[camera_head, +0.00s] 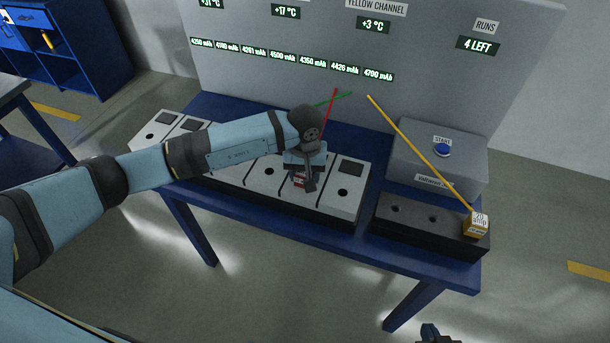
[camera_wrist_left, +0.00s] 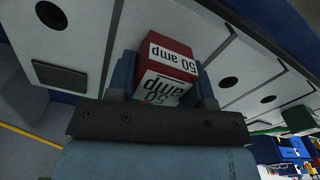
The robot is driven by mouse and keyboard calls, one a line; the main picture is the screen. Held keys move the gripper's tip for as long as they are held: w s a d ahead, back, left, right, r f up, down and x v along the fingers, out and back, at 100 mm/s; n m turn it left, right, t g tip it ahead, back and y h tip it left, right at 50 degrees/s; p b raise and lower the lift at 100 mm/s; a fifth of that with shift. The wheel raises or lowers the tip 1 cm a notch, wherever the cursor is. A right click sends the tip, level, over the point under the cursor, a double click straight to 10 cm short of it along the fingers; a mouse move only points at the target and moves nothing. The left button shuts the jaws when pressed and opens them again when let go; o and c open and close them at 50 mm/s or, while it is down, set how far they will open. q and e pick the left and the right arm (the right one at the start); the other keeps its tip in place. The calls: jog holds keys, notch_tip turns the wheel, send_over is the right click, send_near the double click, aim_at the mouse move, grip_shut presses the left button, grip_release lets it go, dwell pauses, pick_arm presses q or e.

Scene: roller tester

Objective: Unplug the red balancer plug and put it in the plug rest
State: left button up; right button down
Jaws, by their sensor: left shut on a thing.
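The red plug (camera_wrist_left: 172,58), labelled "50 amp", sits between the fingers of my left gripper (camera_wrist_left: 165,85) in the left wrist view. In the head view the left gripper (camera_head: 304,182) is shut on the red plug (camera_head: 298,181) at the row of pale battery modules. I cannot tell whether the plug's lower end is in a socket. The plug rest appears to be the black block (camera_head: 403,221) at the right of the table, with two open holes visible. A dark tip at the bottom edge appears to be my right gripper (camera_head: 434,333); its jaws cannot be made out.
A yellow plug (camera_head: 476,227) stands at the right end of the black block, its yellow cable (camera_head: 420,153) slanting across. A grey box (camera_head: 440,160) with a blue start button is behind. A green object (camera_wrist_left: 298,118) shows in the wrist view. The blue table edge (camera_head: 365,243) lies in front.

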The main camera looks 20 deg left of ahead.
pick_arm(q)
jog(key=shift+r, duration=0.1)
